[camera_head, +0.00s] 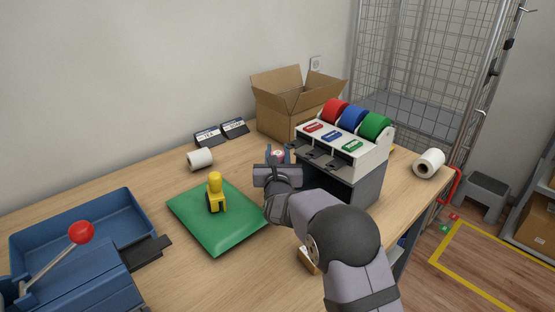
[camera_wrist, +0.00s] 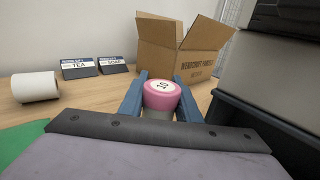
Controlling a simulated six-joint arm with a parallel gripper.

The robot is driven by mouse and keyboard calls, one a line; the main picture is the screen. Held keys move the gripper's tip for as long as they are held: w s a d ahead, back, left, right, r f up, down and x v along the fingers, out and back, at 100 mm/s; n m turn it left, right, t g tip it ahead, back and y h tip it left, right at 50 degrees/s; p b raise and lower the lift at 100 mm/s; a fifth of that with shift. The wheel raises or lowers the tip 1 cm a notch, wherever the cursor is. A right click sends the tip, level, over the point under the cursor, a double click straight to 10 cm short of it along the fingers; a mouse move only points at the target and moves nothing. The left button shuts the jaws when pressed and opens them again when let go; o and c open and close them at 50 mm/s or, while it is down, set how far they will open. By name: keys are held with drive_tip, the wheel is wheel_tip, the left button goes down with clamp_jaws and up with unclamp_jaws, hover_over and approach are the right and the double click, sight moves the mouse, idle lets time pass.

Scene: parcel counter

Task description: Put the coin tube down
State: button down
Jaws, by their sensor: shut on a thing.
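The coin tube (camera_wrist: 161,95) has a pink top with a pale round label reading what looks like 10. It stands between the two fingers of my gripper (camera_wrist: 160,103) in the wrist view, and the gripper is shut on it. In the head view the pink-topped tube (camera_head: 278,154) shows small, held at the tip of my gripper (camera_head: 277,157), left of the tape dispenser. The tube's lower part is mostly hidden by my gripper, and I cannot tell whether its base touches the table.
The tape dispenser (camera_head: 340,148) with red, blue and green rolls stands close on the right. An open cardboard box (camera_head: 280,118) is behind. Bare wood lies between.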

drive_tip(key=shift+w+f+p, duration=0.1)
drive_tip(key=shift+f+p, duration=0.4)
drive_tip(key=shift+f, duration=1.15)
drive_tip(key=shift+f+b, duration=0.2)
drive_tip(key=shift+b, duration=0.1)
drive_tip(key=c, duration=1.3)
unclamp_jaws()
drive_tip(key=shift+r, duration=0.1)
drive_tip(key=shift+r+p, duration=0.15)
drive_tip(key=shift+p, duration=0.25)
drive_tip(key=shift+s+f, duration=0.2)
drive_tip(key=shift+s, duration=0.15)
drive_tip(key=s+b, duration=0.1)
drive_tip(key=s, duration=0.6)
drive_tip(key=s+b, duration=0.1)
drive_tip(key=s, duration=0.3)
drive_tip(key=shift+s+d+b, duration=0.2)
drive_tip(key=shift+d+b, duration=0.1)
drive_tip(key=shift+b, duration=0.05)
